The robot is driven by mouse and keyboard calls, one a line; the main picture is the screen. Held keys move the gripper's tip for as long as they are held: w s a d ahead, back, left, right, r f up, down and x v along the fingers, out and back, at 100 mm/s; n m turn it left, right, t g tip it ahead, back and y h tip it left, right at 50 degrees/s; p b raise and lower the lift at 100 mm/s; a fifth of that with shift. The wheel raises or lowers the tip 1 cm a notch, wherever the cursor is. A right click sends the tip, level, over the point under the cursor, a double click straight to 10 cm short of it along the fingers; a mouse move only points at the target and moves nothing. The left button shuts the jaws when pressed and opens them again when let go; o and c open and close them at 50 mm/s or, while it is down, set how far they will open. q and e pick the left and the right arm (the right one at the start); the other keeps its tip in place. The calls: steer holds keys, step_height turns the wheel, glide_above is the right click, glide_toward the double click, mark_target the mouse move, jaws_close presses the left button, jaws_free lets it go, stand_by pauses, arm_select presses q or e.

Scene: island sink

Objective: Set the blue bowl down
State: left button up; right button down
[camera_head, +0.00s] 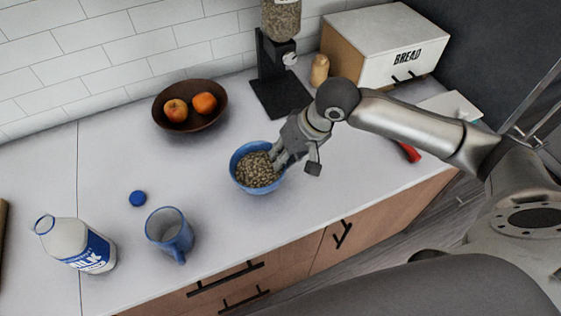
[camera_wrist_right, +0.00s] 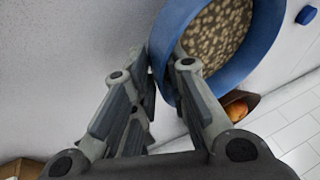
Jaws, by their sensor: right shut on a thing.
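The blue bowl (camera_head: 238,158) holds cereal-like tan pieces (camera_head: 257,170) and is over the middle of the white counter. Whether its base touches the counter cannot be told. My right gripper (camera_head: 281,158) is at the bowl's right side, shut on its rim. In the right wrist view the blue bowl (camera_wrist_right: 262,55) is slightly tilted in the picture, with one finger inside its wall and the other outside at the gripper (camera_wrist_right: 165,75). My left gripper is not in view.
A milk bottle (camera_head: 75,243), a blue cap (camera_head: 137,198) and a blue mug (camera_head: 169,231) stand at front left. A brown bowl (camera_head: 158,108) with orange fruit is behind. A dispenser (camera_head: 279,90) and bread box (camera_head: 375,50) stand at the back right.

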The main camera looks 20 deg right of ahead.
steer(key=x, duration=0.2)
steer(key=p+x, duration=0.1)
steer(key=shift+s+d+f, duration=0.15)
steer(key=shift+d+f, duration=0.05)
steer(key=shift+d, duration=0.05)
steer(key=shift+f, duration=0.5)
steer(key=c, duration=1.4)
jaws_free()
steer(key=shift+s+d+r, duration=0.1)
steer(key=shift+d+r, duration=0.1)
steer(key=shift+r, duration=0.3)
steer(key=v, duration=1.1)
steer(key=shift+a+b, duration=0.1)
steer(key=shift+b, duration=0.3)
